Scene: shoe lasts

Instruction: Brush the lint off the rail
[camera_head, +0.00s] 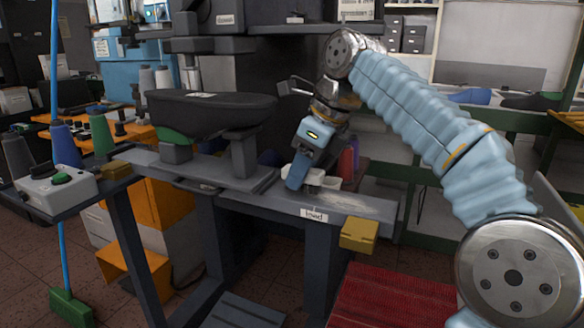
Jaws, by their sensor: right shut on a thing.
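The grey rail (345,203) runs across the middle of the view, with a "load" label (313,215) on its front. Pale, speckled lint (368,206) lies on the rail's right part. My right gripper (297,184) points down at the rail, left of the lint. It is shut on what seems to be a small brush, largely hidden by the fingers. Small whitish pieces (317,177) show just right of the fingertips; I cannot tell whether they belong to the brush. My left gripper is out of view.
A yellow block (358,235) is at the rail's front right end. A control box (57,190) and a green broom (71,307) are at left. A red mat (390,300) lies below.

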